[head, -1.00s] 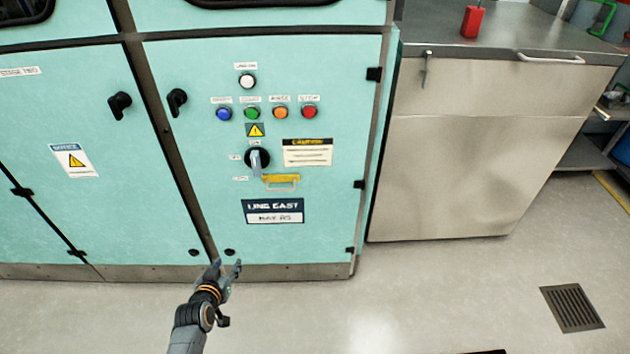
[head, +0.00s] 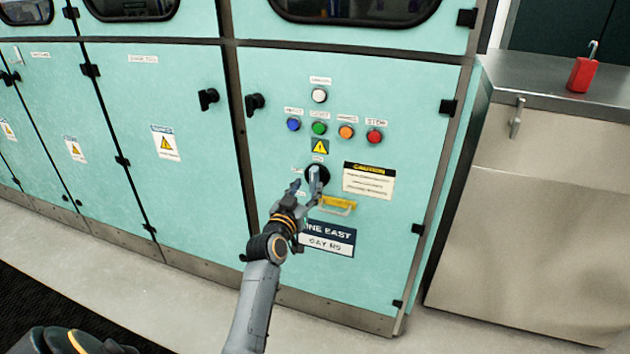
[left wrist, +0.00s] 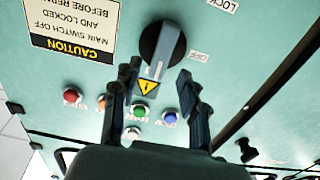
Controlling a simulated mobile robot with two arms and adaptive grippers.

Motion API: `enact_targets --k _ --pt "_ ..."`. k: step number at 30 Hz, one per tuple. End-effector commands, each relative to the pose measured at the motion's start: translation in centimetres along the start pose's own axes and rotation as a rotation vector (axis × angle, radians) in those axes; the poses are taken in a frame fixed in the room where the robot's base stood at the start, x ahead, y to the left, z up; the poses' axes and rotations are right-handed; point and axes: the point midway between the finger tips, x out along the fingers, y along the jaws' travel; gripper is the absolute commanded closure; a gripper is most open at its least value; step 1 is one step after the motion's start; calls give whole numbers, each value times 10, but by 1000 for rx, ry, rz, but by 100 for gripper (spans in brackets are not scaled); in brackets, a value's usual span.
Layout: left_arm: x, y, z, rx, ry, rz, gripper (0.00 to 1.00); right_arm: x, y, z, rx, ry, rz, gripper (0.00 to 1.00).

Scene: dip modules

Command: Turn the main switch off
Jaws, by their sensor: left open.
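The main switch (head: 318,174) is a round black rotary knob with a grey bar handle on the turquoise cabinet door. Its handle stands roughly upright in the head view, partly hidden by my gripper. The left wrist view shows the switch (left wrist: 162,48) upside down, with its handle pointing toward the yellow warning triangle and an OFF label (left wrist: 198,57) at its side. My left gripper (head: 305,184) is open in front of the switch. In the left wrist view its fingers (left wrist: 159,82) stand apart, with the handle's end showing between them; contact cannot be told. My right gripper is out of view.
A yellow bracket (head: 338,205) sticks out just below the switch. Coloured push buttons (head: 319,128) sit above, and a caution label (head: 369,181) is at the right. A steel cabinet (head: 535,190) with a red padlock (head: 582,73) on top stands farther right.

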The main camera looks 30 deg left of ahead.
Motion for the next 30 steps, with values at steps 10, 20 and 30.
enact_targets --k 10,20,30 --pt "52 0 1 0 0 -1 57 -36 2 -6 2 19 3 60" --pt "59 0 0 2 0 -1 57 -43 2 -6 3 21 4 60" --pt "59 0 0 1 0 -1 100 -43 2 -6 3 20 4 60"
